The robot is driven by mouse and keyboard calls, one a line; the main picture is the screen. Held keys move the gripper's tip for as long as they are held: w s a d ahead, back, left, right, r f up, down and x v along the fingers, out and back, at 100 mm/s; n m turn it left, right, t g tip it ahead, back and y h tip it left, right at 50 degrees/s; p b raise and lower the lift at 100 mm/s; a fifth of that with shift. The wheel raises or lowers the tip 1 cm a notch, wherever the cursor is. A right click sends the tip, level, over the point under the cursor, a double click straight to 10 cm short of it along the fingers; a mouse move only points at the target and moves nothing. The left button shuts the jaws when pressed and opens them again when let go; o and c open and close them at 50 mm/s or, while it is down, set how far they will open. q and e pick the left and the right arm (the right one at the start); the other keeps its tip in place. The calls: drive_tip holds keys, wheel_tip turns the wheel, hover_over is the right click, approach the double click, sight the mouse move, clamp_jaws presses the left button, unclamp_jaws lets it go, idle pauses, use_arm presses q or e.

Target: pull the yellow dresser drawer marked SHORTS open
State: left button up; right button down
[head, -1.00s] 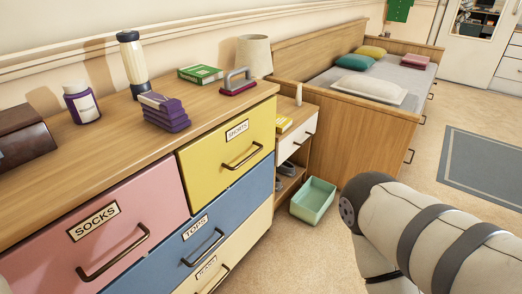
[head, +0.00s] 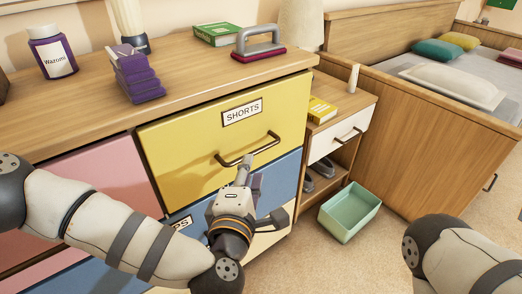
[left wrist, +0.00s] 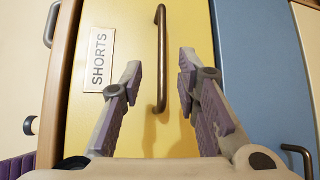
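The yellow drawer (head: 190,150) marked SHORTS sits at the upper right of the dresser and looks closed. Its dark bar handle (head: 250,150) shows across its front, and its label (head: 242,111) is readable above the handle. My left gripper (head: 249,176) is just in front of the drawer, by the handle. In the left wrist view, its two fingers are apart, with the handle (left wrist: 161,60) between them and a gap on each side. Contact with the handle is not visible. My right arm shows at the lower right of the head view, but its gripper is out of the picture.
On the dresser top are a stapled-looking purple stack (head: 136,75), a green book (head: 219,34), a grey-handled item (head: 258,40) and a purple bottle (head: 52,52). A nightstand (head: 345,108) stands right of the dresser. A green bin (head: 350,212) is on the floor before it.

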sight(255, 154)
use_arm(q)
drive_tip(key=b+x, duration=0.1)
drive_tip(key=x, duration=0.7)
drive_tip(key=shift+w+d+f, duration=0.1)
drive_tip(key=shift+w+f, duration=0.05)
drive_tip(key=shift+w, duration=0.2)
clamp_jaws()
